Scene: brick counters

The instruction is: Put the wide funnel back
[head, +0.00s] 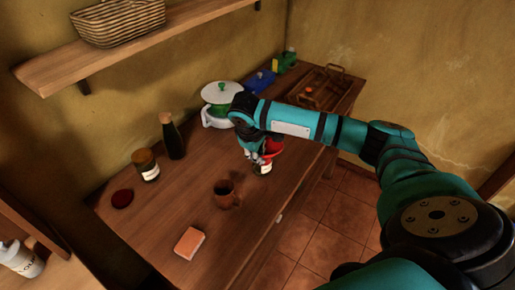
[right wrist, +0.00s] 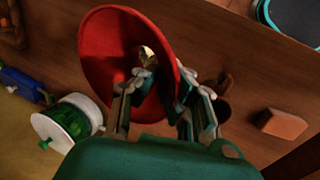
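The wide funnel is red; in the right wrist view the funnel (right wrist: 105,50) is tilted, with its bowl and centre hole showing. My right gripper (right wrist: 168,78) has one finger inside the bowl and the other outside, and appears shut on the funnel's wall. In the head view the red funnel (head: 272,147) shows partly beside my right gripper (head: 258,156), over the counter. A small jar with a pale label (head: 263,169) shows just below it; whether they touch I cannot tell. My left gripper is not in view.
On the wooden counter (head: 185,215) stand a brown mug (head: 226,195), an orange sponge-like block (head: 189,243), a dark red disc (head: 122,198), a labelled jar (head: 146,165), a dark bottle (head: 172,136) and a white lidded pot (head: 219,93). A wooden tray (head: 318,92) is at the far end.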

